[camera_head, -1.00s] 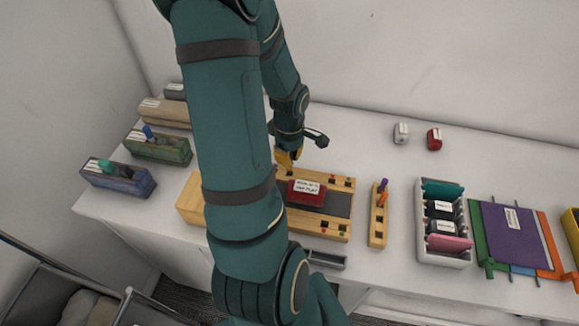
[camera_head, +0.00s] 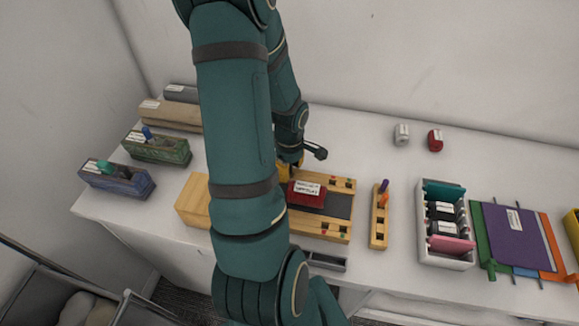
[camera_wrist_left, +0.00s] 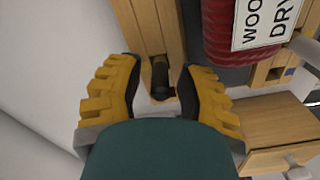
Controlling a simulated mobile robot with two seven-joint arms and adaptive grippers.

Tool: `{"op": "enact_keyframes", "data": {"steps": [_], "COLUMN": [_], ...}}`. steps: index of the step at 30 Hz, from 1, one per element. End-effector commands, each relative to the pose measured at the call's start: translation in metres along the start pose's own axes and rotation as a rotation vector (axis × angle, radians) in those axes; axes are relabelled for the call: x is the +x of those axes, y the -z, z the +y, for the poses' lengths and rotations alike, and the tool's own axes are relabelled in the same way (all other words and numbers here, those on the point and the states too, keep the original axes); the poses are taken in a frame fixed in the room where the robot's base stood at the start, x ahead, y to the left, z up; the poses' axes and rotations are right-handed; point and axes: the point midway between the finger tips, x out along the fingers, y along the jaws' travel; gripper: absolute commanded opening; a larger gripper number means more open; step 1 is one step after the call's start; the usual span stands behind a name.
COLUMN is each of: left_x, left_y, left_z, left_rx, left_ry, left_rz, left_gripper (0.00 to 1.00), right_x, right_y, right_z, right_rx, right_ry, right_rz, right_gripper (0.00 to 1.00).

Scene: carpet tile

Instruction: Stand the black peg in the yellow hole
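The wooden board (camera_head: 338,207) lies on the white table with small holes and coloured marks at its ends; I cannot make out a yellow mark. My left gripper (camera_head: 290,172) is low over the board's far left end, partly hidden by my own arm. In the left wrist view its two yellow fingers (camera_wrist_left: 158,82) are apart. A black peg (camera_wrist_left: 160,77) shows between them at the wooden strip, apparently touched by neither finger; how deep it sits is unclear. My right gripper is not in view.
A narrow wooden rack (camera_head: 378,222) holds purple and orange pegs. A white tray (camera_head: 447,260) stands further right. The back table is mostly clear.

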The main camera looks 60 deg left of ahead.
Motion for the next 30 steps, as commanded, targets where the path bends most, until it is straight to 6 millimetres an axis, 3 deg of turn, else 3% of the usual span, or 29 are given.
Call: {"op": "enact_keyframes", "data": {"steps": [8,21,30], "left_x": [-0.005,-0.09,-0.121], "left_y": [0.0,0.0,0.0], "left_z": [0.0,0.001,0.0], "left_rx": [-0.001,-0.001,0.0], "left_ry": [0.0,-0.005,-0.001], "left_rz": [0.0,0.001,0.0], "left_gripper": [0.37,0.37,0.37], "right_x": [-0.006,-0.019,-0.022], "right_y": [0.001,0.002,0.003], "right_z": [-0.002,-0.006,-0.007], "right_rx": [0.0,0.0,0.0], "right_ry": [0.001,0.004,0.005], "right_rz": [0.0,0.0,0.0], "right_gripper": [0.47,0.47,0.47]}}
